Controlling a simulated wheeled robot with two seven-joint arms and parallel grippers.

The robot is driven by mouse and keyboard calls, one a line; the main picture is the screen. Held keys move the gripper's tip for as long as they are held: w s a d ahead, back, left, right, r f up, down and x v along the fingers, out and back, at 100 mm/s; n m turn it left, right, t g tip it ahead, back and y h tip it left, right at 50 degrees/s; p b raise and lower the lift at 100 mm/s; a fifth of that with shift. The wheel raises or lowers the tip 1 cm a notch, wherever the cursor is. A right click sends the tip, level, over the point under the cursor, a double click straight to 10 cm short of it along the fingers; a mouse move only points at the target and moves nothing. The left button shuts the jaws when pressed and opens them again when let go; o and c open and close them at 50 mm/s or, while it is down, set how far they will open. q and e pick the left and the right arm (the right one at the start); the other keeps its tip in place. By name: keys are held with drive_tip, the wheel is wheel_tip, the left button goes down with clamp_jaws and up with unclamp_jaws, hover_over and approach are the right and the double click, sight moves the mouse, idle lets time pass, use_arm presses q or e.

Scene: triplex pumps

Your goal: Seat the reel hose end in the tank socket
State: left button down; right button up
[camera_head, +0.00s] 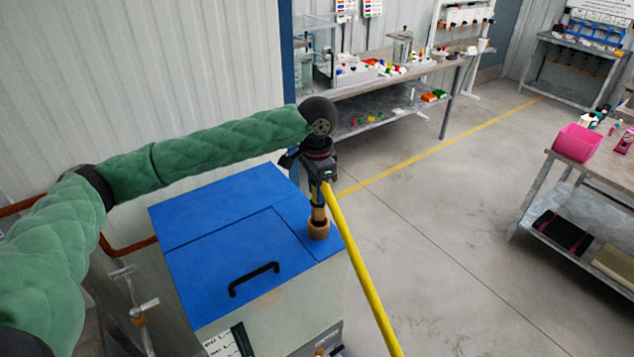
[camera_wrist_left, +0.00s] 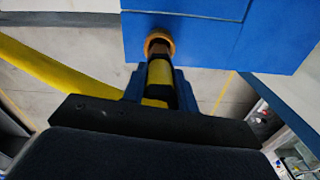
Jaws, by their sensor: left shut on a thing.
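The tank is a pale box with a blue lid (camera_head: 220,255) and a black handle. Its brass-coloured socket (camera_head: 318,229) stands at the lid's right corner and also shows in the left wrist view (camera_wrist_left: 158,42). My left gripper (camera_head: 320,185) is above the socket, shut on the yellow reel hose end (camera_wrist_left: 158,80). The hose end points down at the socket and its tip appears to be at or in the socket mouth; how deep it sits I cannot tell. The yellow hose (camera_head: 362,275) runs from the gripper down to the right. My right gripper is out of view.
A long workbench (camera_head: 440,72) with small parts stands behind the tank. A table with a pink bin (camera_head: 577,142) is at the right. The floor between them is clear, with a yellow line. A copper pipe (camera_head: 128,246) runs left of the tank.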

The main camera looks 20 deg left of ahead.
sight(317, 206)
use_arm(q)
drive_tip(key=shift+f, duration=0.3)
drive_tip(key=shift+r, duration=0.1)
idle(0.5)
drive_tip(key=shift+p, duration=0.5)
idle(0.4)
drive_tip(key=shift+f, duration=2.7)
idle(0.8)
drive_tip(key=c, duration=1)
unclamp_jaws()
